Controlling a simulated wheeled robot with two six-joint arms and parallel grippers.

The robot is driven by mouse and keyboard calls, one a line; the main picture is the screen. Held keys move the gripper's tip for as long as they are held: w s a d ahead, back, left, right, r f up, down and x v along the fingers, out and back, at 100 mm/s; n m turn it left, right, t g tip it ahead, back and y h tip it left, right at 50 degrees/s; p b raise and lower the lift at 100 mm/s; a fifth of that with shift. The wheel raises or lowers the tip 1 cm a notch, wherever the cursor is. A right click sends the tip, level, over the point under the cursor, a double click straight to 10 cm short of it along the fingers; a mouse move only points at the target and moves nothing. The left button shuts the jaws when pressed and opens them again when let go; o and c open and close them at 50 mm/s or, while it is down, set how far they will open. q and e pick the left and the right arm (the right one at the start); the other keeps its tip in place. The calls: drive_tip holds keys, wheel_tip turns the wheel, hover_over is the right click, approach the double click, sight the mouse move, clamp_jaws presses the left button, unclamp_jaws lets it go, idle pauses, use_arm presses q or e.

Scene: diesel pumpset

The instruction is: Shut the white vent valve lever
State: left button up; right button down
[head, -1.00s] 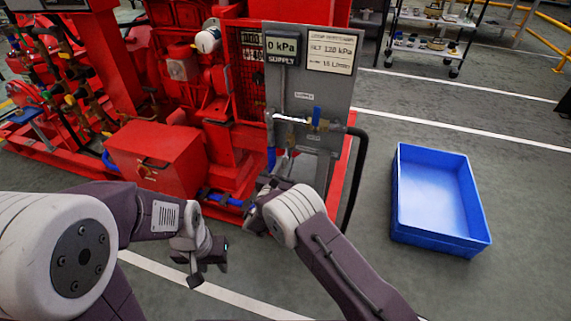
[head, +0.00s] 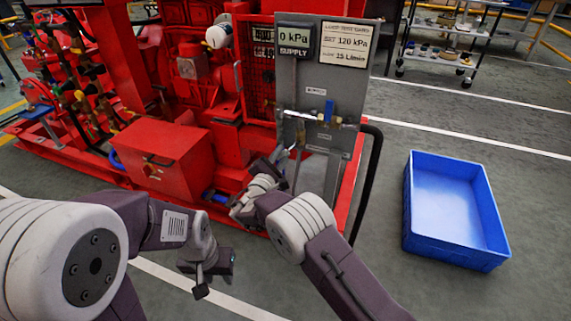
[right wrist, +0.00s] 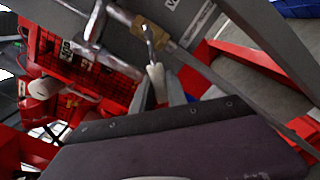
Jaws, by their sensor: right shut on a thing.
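The vent valve lever has a white sleeve (right wrist: 157,76) on a metal stem below a brass valve body (right wrist: 150,31) in the right wrist view. My right gripper (right wrist: 158,92) has its grey fingers on either side of the white sleeve and is shut on it. In the head view, my right gripper (head: 279,157) reaches the lower left of the grey panel (head: 345,70), and the white lever cannot be made out there. My left gripper (head: 214,275) hangs low, apart from the pumpset; its finger gap is unclear.
A blue-handled valve (head: 328,112) sits on the panel's pipe. The supply display (head: 295,40) reads 0 kPa. A black hose (head: 370,180) curves down beside the panel. A red box (head: 165,155) stands left of my right gripper. An empty blue crate (head: 455,255) lies on the floor at right.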

drive_tip(key=shift+w+a+m+b, duration=0.1)
drive_tip(key=shift+a+m+b, duration=0.25)
drive_tip(key=shift+m+b, duration=0.5)
drive_tip(key=r+m+b, duration=0.1)
drive_tip(key=m, duration=0.1)
drive_tip(key=a+m+b, duration=0.1)
drive_tip(key=b, duration=0.1)
drive_tip(key=shift+w+r+m, duration=0.15)
drive_tip(key=shift+r+m, duration=0.2)
drive_tip(key=shift+r, duration=0.05)
drive_tip(key=shift+r+m+b, duration=0.6)
drive_tip(key=shift+m+b, duration=0.3)
drive_tip(key=shift+b, duration=0.25)
drive_tip(key=shift+a+r+m+b, duration=0.1)
drive_tip(key=shift+r+m+b, duration=0.4)
drive_tip(key=shift+m+b, duration=0.15)
drive_tip(key=c, duration=1.3)
unclamp_jaws()
drive_tip(key=shift+r, duration=0.1)
